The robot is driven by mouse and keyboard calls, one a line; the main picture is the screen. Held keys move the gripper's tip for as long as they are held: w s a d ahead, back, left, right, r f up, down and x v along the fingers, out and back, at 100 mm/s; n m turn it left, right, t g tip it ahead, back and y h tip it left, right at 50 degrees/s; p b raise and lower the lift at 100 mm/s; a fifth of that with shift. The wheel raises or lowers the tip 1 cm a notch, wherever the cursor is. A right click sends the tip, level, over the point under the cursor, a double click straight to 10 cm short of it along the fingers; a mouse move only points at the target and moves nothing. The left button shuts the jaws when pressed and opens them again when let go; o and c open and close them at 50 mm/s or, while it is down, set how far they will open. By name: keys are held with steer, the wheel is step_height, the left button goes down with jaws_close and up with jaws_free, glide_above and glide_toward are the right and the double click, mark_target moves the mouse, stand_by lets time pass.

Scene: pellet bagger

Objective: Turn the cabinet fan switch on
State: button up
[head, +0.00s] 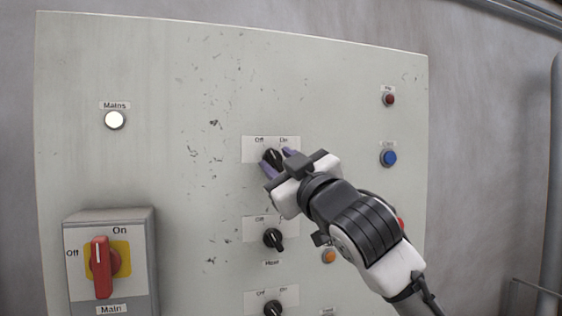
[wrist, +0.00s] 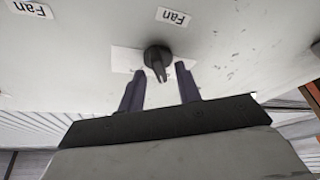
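The fan switch is a black rotary knob (head: 272,157) at the top of a column of knobs on the pale cabinet panel, under a label with Off at left and On at right. In the wrist view the knob (wrist: 157,57) has an upside-down "Fan" label (wrist: 173,17) above it, and its pointer faces down and slightly right. My gripper (head: 279,162) is open at the knob, one purple finger on each side. In the wrist view my gripper (wrist: 160,69) shows gaps beside the knob; I cannot tell whether either finger touches it. The gripper partly hides the knob in the head view.
A lower knob (head: 273,238) and another knob (head: 273,309) sit below. A red main switch (head: 102,268) is at lower left, and a lit Mains lamp (head: 115,120) above it. A blue button (head: 388,158) and a dark red lamp (head: 389,100) are at right.

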steer(key=shift+c, duration=0.4)
jaws_close()
